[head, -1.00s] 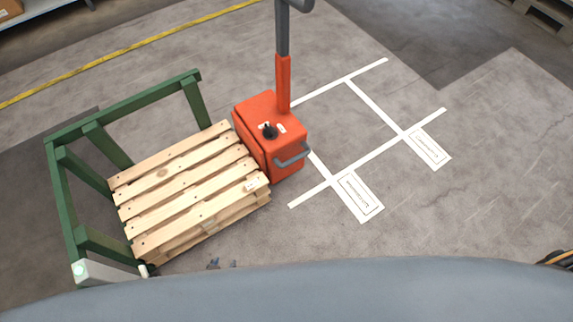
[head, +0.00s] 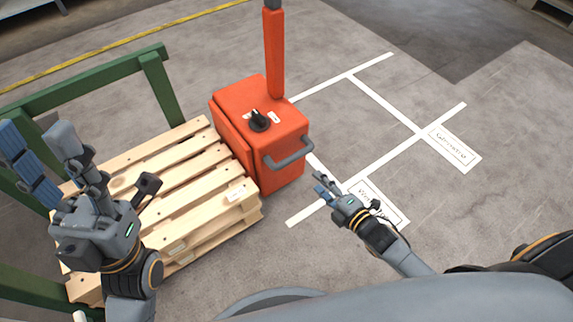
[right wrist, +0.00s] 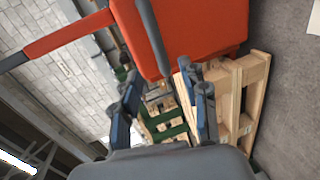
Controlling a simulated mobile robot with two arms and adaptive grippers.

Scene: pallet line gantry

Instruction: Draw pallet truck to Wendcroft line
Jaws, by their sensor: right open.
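The orange pallet truck (head: 262,135) stands at the right end of a wooden pallet stack (head: 190,160). Its mast (head: 274,55) rises upright, and a grey bar handle (head: 290,153) sticks out toward the front right. My right gripper (head: 320,188) is open, just below and right of that handle, apart from it. In the right wrist view the handle bar runs down in front of the open right fingers (right wrist: 160,85). My left gripper (head: 45,150) is open and empty over the pallet's left part. A floor label starting with "W" (head: 392,212) is partly hidden by my right gripper.
White floor lines (head: 385,105) mark bays right of the truck, with a second label (head: 455,147). A green frame (head: 95,75) borders the pallet's back and left. Open concrete floor lies right and in front. A yellow line (head: 130,40) crosses behind.

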